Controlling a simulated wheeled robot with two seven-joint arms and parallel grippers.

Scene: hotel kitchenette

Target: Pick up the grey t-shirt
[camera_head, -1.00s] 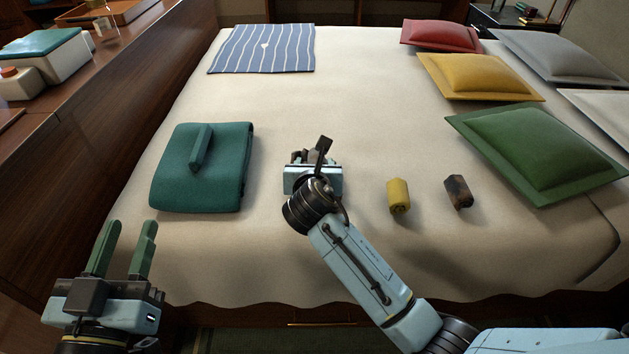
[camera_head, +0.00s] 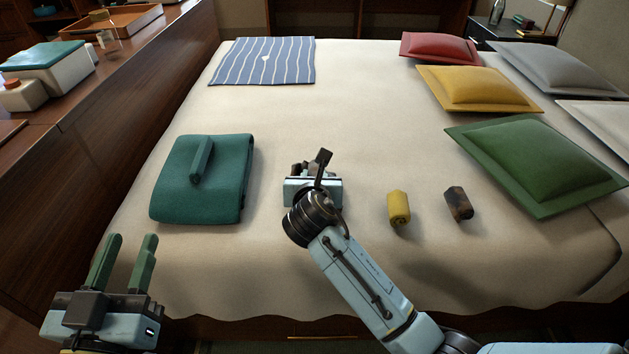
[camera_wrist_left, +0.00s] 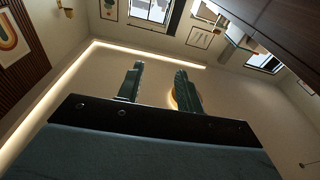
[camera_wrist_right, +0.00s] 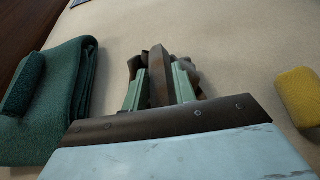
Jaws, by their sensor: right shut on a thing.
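A grey-brown bundle, seemingly the rolled grey t-shirt, has a narrow upright strip (camera_wrist_right: 158,62). It is between the fingers of my right gripper (camera_wrist_right: 160,85), which is shut on it. In the head view the strip (camera_head: 323,162) shows just beyond my right wrist, over the middle of the bed. The wrist hides much of the bundle, and I cannot tell whether it touches the bed. My left gripper (camera_head: 128,243) is open and empty, fingers pointing up, at the lower left.
A teal folded cloth (camera_head: 225,190) lies left of my right gripper. A yellow roll (camera_head: 399,211) and a dark mottled roll (camera_head: 459,204) lie to the right. Cushions, including a green one (camera_head: 540,160), fill the right side.

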